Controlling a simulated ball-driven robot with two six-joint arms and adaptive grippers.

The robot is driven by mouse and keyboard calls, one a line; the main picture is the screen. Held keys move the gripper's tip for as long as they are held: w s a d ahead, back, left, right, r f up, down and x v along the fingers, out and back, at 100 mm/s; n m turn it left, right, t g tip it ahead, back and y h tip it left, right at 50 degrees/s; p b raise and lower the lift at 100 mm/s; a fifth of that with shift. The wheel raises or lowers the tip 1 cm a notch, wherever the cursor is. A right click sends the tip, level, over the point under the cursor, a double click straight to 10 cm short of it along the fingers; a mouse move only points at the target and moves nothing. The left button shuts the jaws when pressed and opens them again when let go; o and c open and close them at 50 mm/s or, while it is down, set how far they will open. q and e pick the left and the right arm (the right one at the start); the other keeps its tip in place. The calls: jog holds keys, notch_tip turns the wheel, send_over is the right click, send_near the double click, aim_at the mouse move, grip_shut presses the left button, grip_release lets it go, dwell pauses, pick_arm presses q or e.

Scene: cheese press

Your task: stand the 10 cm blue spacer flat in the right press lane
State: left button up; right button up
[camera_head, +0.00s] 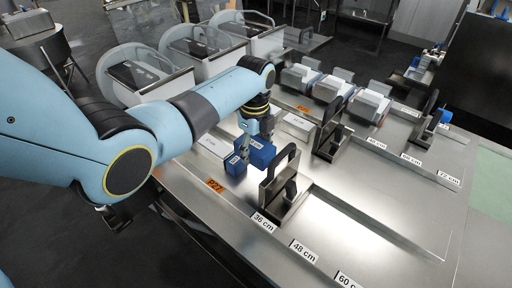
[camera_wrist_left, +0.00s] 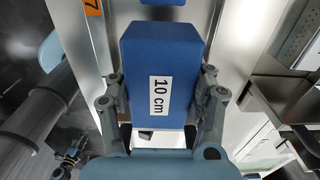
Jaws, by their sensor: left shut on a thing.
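My left gripper (camera_head: 257,138) is shut on a blue block, the spacer (camera_head: 262,153), near the left end of the steel table. In the left wrist view the spacer (camera_wrist_left: 160,60) carries a white "10 cm" label, and the fingers (camera_wrist_left: 163,100) sit on both its sides. A smaller blue labelled block (camera_head: 235,164) is just left of it. A dark press plate with a handle (camera_head: 284,180) stands right of the spacer, apart from it. Another handled plate (camera_head: 331,132) stands farther back. I cannot tell whether the spacer touches the table.
Pale blocks lie near the gripper, one on the left (camera_head: 213,146) and one on the right (camera_head: 298,124). Length labels such as "48 cm" (camera_head: 304,251) mark the table (camera_head: 345,215). An orange tag (camera_head: 215,185) is at the near edge. Grey-white blocks (camera_head: 369,105) stand behind.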

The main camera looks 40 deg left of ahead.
pick_arm(q)
jog(key=b, duration=0.4)
send_over(255, 181)
notch_tip(255, 181, down, 5)
jog(key=shift+s+r, duration=0.1)
notch_tip(255, 181, down, 5)
jog(key=b, duration=0.4)
jog(key=shift+f, duration=0.4)
pick_arm(e)
notch_tip(255, 181, down, 9)
jog(key=shift+w, duration=0.35)
jog(key=shift+f, duration=0.1)
pick_arm(q)
jog(key=o, duration=1.3)
pick_arm(e)
jog(key=shift+w, duration=0.1)
